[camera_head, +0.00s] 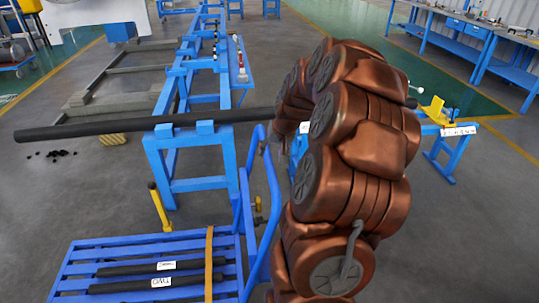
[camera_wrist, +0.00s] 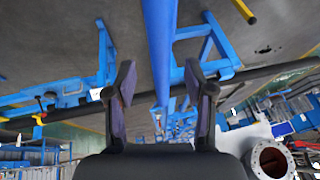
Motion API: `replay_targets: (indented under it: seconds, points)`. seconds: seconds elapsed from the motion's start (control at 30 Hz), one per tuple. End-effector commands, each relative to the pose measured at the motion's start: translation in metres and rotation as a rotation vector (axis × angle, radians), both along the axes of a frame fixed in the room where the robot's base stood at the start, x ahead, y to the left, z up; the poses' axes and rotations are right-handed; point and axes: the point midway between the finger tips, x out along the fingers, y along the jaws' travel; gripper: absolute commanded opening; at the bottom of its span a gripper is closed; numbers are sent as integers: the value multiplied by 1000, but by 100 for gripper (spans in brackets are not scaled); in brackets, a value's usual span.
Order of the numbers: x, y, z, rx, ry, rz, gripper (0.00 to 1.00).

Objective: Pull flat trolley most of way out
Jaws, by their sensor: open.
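The flat trolley (camera_head: 225,241) is at the lower left of the head view, a blue slatted bed. Its curved blue push handle (camera_head: 273,200) rises at its right end, close to my arm. Two dark labelled bars (camera_head: 140,268) lie on the bed, and an orange strap (camera_head: 209,262) crosses it. In the wrist view my gripper (camera_wrist: 163,85) is open, its fingers apart. A blue tube (camera_wrist: 160,45), apparently the handle, runs down the picture between the fingers' lines; I cannot tell whether it touches them. My arm hides the gripper in the head view.
A long dark pipe (camera_head: 90,130) lies across blue stands (camera_head: 190,150) behind the trolley. A yellow post (camera_head: 160,207) stands between trolley and stands. A blue stand with a yellow block (camera_head: 435,110) is at right. Floor is clear at lower right.

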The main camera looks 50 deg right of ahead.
Motion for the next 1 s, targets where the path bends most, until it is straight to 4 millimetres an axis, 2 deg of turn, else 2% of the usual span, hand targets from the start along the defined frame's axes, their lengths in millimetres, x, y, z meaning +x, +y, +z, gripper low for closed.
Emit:
replay_targets:
  seconds: [0.3,0.67,1.0]
  points:
    - [15,-2,-33,2,2,1,54]
    - [18,-3,-38,-1,-1,1,54]
    - [17,-3,-38,-1,-1,0,20]
